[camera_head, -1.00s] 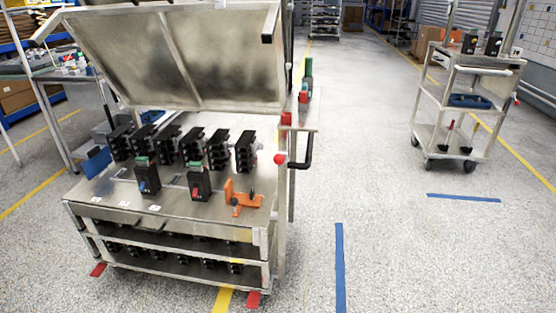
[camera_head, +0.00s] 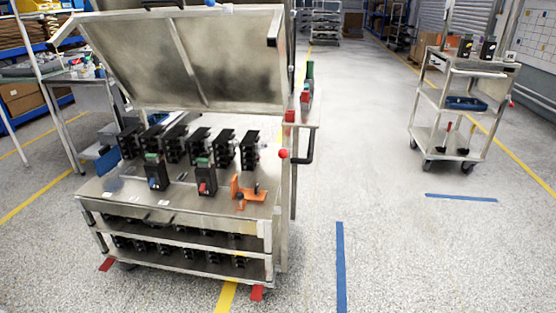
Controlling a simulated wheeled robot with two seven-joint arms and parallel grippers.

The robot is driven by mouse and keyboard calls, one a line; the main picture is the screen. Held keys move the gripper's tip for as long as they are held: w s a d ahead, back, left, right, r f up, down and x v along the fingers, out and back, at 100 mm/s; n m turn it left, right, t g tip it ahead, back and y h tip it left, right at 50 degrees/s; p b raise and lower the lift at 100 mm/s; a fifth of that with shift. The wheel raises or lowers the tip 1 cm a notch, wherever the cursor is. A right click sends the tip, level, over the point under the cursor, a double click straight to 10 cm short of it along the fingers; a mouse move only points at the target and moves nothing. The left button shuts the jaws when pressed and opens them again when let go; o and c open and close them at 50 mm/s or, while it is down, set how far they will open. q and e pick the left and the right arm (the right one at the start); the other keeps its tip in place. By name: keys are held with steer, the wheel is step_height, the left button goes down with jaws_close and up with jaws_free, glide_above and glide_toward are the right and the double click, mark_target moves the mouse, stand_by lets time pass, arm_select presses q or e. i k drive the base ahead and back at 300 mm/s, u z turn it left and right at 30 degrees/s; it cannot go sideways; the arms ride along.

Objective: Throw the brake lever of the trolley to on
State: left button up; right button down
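A metal trolley (camera_head: 444,103) with shelves and dark casters stands at the right, some way off. Two dark units (camera_head: 476,47) stand on its top. A blue tray (camera_head: 466,103) is on its middle shelf. Two dark items with red tops (camera_head: 446,135) stand on its bottom shelf. A small red tip (camera_head: 511,104) shows at its right side. I cannot tell which part is the brake lever or how it is set. Neither of my grippers is in view.
A metal bench (camera_head: 180,206) with a raised lid (camera_head: 190,60) fills the left foreground. It carries black breakers (camera_head: 225,148) and an orange bracket (camera_head: 246,190). A black handle (camera_head: 308,148) and red knob (camera_head: 283,153) stick out right. Floor between bench and trolley is clear.

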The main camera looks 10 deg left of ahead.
mark_target(283, 154)
steer(key=z, duration=0.05)
steer(key=k, duration=0.9)
steer(key=u, duration=1.1)
steer(key=i, duration=2)
steer(key=z, duration=1.1)
